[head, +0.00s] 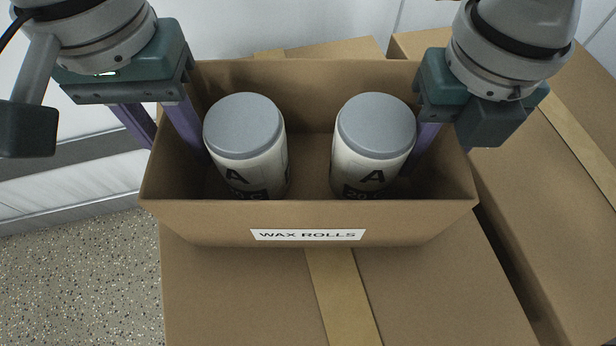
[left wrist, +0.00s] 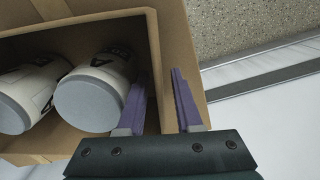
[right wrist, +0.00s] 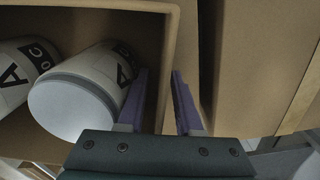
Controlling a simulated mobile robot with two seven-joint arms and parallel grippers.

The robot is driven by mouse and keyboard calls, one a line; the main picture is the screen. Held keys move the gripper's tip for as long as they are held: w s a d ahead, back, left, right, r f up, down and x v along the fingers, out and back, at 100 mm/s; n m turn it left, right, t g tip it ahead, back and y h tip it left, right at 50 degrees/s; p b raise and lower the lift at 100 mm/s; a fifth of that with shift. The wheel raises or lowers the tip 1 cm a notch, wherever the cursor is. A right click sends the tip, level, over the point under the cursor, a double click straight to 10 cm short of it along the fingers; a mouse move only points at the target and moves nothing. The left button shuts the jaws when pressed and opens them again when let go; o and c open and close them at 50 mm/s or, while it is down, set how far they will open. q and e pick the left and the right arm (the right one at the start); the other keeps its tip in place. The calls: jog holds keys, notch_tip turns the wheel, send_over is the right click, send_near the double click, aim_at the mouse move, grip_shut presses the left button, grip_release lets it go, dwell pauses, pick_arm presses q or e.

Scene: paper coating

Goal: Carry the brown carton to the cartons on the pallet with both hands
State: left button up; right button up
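The brown carton (head: 200,222), open at the top and labelled WAX ROLLS, appears to rest level on a larger taped carton (head: 230,300). Two white rolls with grey lids, a left one (head: 243,125) and a right one (head: 375,125), stand inside it. My left gripper (head: 160,130) is open astride the carton's left wall, one finger inside and one outside; the left wrist view shows a gap around the wall (left wrist: 153,60). My right gripper (right wrist: 160,85) is open astride the right wall (right wrist: 170,50). In the head view its outer finger is hidden.
Another large taped carton (head: 545,180) stands on the right, separated by a narrow dark gap. Speckled floor (head: 80,280) lies open at the left, below a white wall. The pallet itself is not visible.

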pick_arm(q)
notch_tip(320, 180, up, 11)
jog(key=shift+r, duration=0.45)
pick_arm(e)
jog(key=shift+r, duration=0.1)
notch_tip(320, 180, up, 12)
jog(key=shift+f, duration=0.1)
dwell(0.6)
